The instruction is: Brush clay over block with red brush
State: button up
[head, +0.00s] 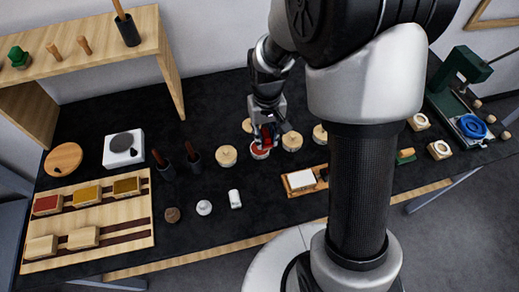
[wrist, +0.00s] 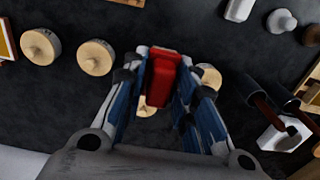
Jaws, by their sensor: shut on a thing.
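My gripper (head: 266,128) is shut on a red brush (wrist: 162,80), whose red part shows between the blue-padded fingers in the wrist view. The brush's tip is hidden. In the head view the gripper hangs just above or at a round pot with red content (head: 260,151), perhaps the clay; I cannot tell whether the brush touches it. A pale round edge (wrist: 146,108) shows below the brush in the wrist view. A white block (head: 301,179) lies on a wooden board to the right and nearer.
Several round wooden-lidded pots (head: 226,156) stand close around the gripper. Dark brush holders (head: 194,160) and a white scale (head: 123,148) are to the left. A wooden tray with coloured blocks (head: 145,212) lies front left. A green press (head: 460,75) stands far right.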

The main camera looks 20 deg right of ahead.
jog(key=shift+w+f+b, duration=1)
jog(key=shift+w+f, duration=0.1)
jog(key=shift+f, duration=0.85)
jog(key=shift+w+f+b, duration=1)
jog(key=shift+w+f, duration=0.1)
jog(key=shift+f, duration=0.85)
jog(key=shift+w+f+b, duration=1)
jog(key=shift+w+f, duration=0.1)
jog(key=shift+f, duration=0.85)
jog(key=shift+f+b, duration=0.3)
jog(key=shift+f, duration=0.3)
jog(key=shift+s, duration=0.1)
notch_tip(320, 180, up, 7)
jog(key=p, duration=0.5)
jog(key=shift+r, duration=0.1)
